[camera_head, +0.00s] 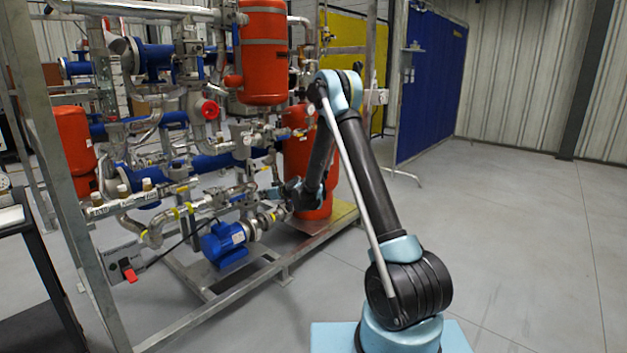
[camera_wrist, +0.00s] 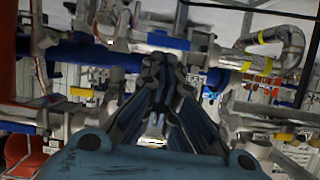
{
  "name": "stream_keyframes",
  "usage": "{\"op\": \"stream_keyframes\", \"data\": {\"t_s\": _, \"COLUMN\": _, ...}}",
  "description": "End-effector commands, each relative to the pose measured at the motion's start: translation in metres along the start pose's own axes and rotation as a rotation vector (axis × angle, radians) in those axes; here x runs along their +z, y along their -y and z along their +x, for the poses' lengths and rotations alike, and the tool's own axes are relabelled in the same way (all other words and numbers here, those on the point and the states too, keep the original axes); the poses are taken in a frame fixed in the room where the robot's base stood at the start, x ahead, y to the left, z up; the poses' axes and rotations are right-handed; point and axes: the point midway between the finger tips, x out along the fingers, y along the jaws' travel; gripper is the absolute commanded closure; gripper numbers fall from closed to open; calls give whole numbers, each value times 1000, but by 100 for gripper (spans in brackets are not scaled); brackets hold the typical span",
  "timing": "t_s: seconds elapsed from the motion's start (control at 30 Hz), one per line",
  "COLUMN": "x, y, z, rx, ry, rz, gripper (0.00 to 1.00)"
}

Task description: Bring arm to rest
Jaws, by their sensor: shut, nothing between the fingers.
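My arm (camera_head: 360,165) rises from its light blue base and bends over at the elbow, with the forearm reaching down and left toward the pipe skid (camera_head: 190,150). My gripper (camera_head: 273,192) is at the end of the forearm, small and dark against the pipes. The wrist view shows my gripper (camera_wrist: 158,68) with its fingers together and nothing between them. Silver pipes and valves (camera_wrist: 255,62) fill the space around and beyond the fingers. I cannot tell how far the fingertips are from the nearest pipe.
A blue pump (camera_head: 224,240) sits low on the skid. Red tanks (camera_head: 264,50) stand in the frame, one behind my forearm. A grey upright post (camera_head: 60,160) is at left. A blue panel (camera_head: 432,85) stands behind. The floor (camera_head: 530,230) on the right is clear.

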Motion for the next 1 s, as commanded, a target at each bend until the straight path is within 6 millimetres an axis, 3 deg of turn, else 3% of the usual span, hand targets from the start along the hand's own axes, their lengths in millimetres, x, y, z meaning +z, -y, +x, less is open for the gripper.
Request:
{"op": "stream_keyframes", "data": {"t_s": 0.2, "x": -26, "y": -6, "z": -58, "rx": 11, "ry": 71, "rz": 30, "gripper": 100}}
{"op": "stream_keyframes", "data": {"t_s": 0.5, "x": -45, "y": -7, "z": -141, "rx": 35, "ry": 175, "rz": 78, "gripper": 100}}
{"op": "stream_keyframes", "data": {"t_s": 1.0, "x": -40, "y": 9, "z": -288, "rx": 107, "ry": 356, "rz": 178, "gripper": 100}}
